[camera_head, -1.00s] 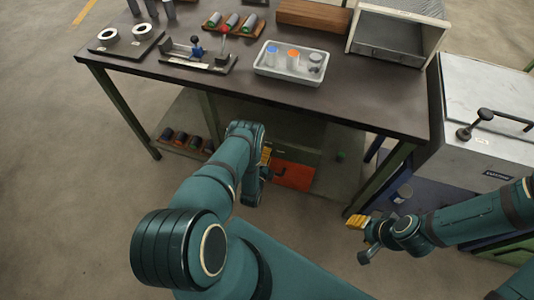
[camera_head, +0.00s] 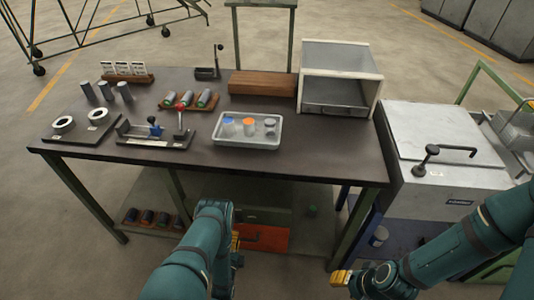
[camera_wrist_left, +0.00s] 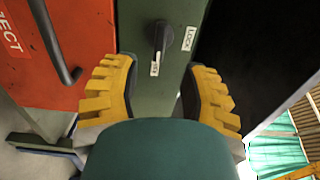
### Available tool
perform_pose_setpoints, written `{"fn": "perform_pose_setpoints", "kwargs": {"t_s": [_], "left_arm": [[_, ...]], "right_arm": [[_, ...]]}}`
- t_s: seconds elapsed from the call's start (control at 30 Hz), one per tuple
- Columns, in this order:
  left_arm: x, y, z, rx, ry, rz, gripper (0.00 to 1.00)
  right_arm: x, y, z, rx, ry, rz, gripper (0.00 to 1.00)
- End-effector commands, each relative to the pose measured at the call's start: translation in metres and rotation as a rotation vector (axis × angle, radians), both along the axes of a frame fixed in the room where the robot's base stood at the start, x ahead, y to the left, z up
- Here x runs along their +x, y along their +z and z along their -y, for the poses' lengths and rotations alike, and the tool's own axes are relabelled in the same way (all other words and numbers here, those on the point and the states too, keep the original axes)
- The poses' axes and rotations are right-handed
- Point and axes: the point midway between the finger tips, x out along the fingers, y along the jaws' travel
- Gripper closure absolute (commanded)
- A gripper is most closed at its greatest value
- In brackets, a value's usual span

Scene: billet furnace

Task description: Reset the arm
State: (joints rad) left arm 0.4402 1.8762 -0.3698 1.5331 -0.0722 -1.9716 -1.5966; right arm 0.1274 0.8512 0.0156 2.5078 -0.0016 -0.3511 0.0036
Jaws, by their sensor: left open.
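My left arm hangs in front of the workbench (camera_head: 290,170). Its gripper (camera_head: 236,250) is mostly hidden behind the arm, with a bit of yellow finger showing. In the left wrist view my left gripper (camera_wrist_left: 163,95) is open, with its yellow fingers apart and nothing between them. Beyond them are a green panel with a black rotary knob (camera_wrist_left: 163,40) and an orange-red door (camera_wrist_left: 55,50) with a dark bar handle. My right gripper (camera_head: 342,280) is low at the right, below the bench edge; its finger opening is not clear.
On the bench are a grey tray (camera_head: 225,144) with small jars, a clamp fixture (camera_head: 155,136), dark plates with rings, a wooden block (camera_head: 262,83) and a white-framed box (camera_head: 340,75). A grey lidded furnace (camera_head: 445,145) stands right of the bench.

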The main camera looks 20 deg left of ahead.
Motion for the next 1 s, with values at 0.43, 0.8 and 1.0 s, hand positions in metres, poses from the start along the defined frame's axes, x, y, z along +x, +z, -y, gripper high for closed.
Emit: {"fn": "perform_pose_setpoints", "kwargs": {"t_s": [0.43,0.8,1.0], "left_arm": [[0.04,0.02,0.007,-0.479,0.086,-0.213,0.56],[0.013,0.104,0.112,-1.386,0.426,-0.665,0.56],[-0.053,0.167,0.173,-1.663,0.697,-0.923,0.56]], "right_arm": [[0.0,0.0,0.0,0.0,0.0,0.0,0.53],[0.0,0.0,0.0,0.0,0.0,0.0,0.53],[0.0,0.0,0.0,0.0,0.0,0.0,0.53]]}}
